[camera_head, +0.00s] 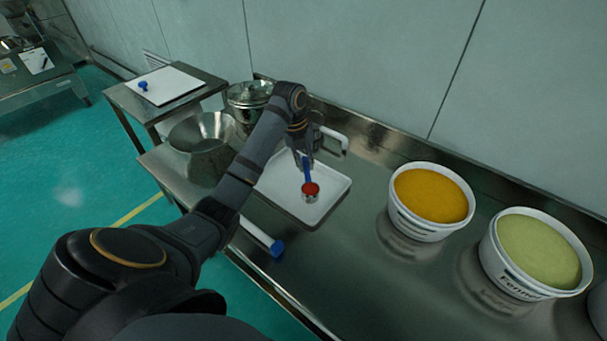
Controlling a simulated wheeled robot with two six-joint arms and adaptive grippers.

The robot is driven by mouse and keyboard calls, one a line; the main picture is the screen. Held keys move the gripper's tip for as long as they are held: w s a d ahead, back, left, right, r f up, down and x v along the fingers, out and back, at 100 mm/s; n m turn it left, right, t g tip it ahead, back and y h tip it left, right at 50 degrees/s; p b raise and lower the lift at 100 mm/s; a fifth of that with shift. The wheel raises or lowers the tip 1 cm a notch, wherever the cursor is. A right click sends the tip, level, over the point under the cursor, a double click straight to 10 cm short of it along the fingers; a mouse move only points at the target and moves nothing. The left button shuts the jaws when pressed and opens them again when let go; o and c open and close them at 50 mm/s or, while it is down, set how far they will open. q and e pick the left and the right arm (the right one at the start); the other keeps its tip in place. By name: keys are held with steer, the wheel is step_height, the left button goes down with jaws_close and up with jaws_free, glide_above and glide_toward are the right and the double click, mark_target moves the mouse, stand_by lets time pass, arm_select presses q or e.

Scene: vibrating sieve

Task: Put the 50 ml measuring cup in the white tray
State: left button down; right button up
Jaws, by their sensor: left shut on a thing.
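The measuring cup (310,191) has a blue handle and a small metal bowl with red-orange contents. It shows over the white tray (333,200) on the metal counter. My left gripper (304,157) is above the tray, shut on the cup's blue handle, with the cup hanging below it. I cannot tell whether the cup touches the tray floor. My left arm hides the tray's left part. My right gripper is not in view.
Tubs of orange powder (431,195) and green powder (538,250) stand on the counter at right. A white cylinder with a blue end (276,248) lies near the front edge.

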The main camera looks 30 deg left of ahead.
arm_select(q)
steer(key=shift+w+a+f, duration=0.1)
steer(key=shift+a+f, duration=0.05)
steer(key=shift+f, duration=0.85)
steer(key=shift+w+a+f, duration=0.1)
steer(key=shift+a+f, duration=0.05)
steer(key=shift+f, duration=0.85)
steer(key=shift+s, duration=0.1)
steer(key=c, duration=1.3)
jaws_free()
steer(key=shift+f, duration=0.1)
steer(key=shift+r, duration=0.35)
steer(key=r+p, duration=0.1)
steer(key=r, duration=0.2)
steer(key=s+a+r+p, duration=0.1)
steer(key=r+p, duration=0.1)
steer(key=r, duration=0.2)
steer(key=r+p, duration=0.2)
steer(key=r, duration=0.2)
steer(key=shift+s+a+r, duration=0.2)
steer(key=shift+a+r, duration=0.05)
